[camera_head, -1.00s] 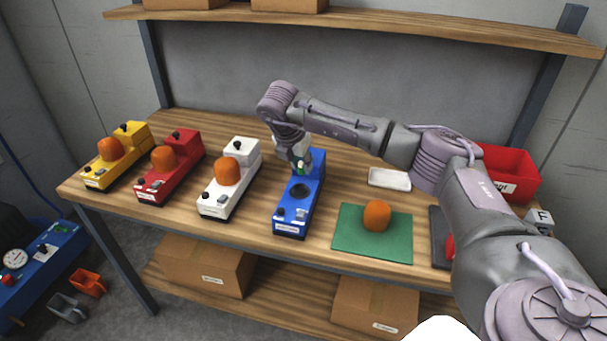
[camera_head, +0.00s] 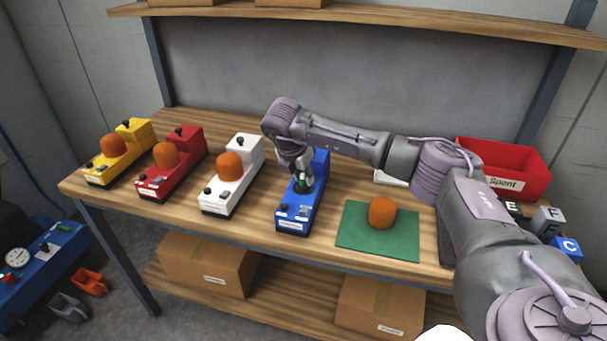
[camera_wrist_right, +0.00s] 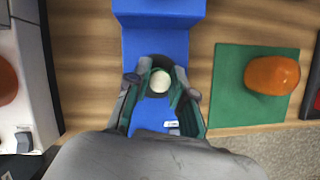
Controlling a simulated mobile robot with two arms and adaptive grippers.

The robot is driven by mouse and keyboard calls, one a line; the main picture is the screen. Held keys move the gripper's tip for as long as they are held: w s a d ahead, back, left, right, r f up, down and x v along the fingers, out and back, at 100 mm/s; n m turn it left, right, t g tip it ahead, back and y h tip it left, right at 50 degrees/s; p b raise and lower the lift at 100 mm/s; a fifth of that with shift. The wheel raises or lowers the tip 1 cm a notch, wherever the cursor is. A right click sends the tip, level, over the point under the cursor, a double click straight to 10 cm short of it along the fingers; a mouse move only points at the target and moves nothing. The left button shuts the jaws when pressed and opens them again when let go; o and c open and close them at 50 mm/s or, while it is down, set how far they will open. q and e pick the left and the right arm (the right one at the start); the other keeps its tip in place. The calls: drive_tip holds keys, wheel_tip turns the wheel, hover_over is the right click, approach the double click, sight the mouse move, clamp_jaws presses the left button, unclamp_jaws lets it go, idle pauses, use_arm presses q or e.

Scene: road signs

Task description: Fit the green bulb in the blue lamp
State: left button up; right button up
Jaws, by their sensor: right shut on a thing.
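The blue lamp (camera_head: 293,217) stands on the workbench with a switch and a knob at its front end and a raised block at its back. My right gripper (camera_head: 303,183) is right over the lamp's round socket and points down. It is shut on the green bulb (camera_head: 300,182), of which only a little green shows between the fingers. In the right wrist view a pale round end (camera_wrist_right: 160,81) shows between the fingertips, over the blue lamp body (camera_wrist_right: 160,45). My left gripper is out of view.
An orange dome (camera_head: 382,212) lies on a green mat (camera_head: 352,236) right of the lamp. White (camera_head: 241,186), red (camera_head: 185,171) and yellow (camera_head: 127,152) lamps with orange domes stand to the left. A red "Spent" bin (camera_head: 515,170) and lettered blocks (camera_head: 549,220) are at the right.

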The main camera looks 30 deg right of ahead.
drive_tip(key=shift+s+a+f, duration=0.15)
drive_tip(key=shift+s+f, duration=0.15)
drive_tip(key=shift+f, duration=0.35)
drive_tip(key=o, duration=0.9)
drive_tip(key=shift+w+f, duration=0.2)
drive_tip(key=shift+w, duration=0.05)
drive_tip(key=shift+r, duration=0.1)
drive_tip(key=shift+r, duration=0.25)
drive_tip(key=shift+r, duration=0.3)
drive_tip(key=v, duration=1.1)
drive_tip(key=shift+a, duration=0.2)
drive_tip(key=shift+r, duration=0.1)
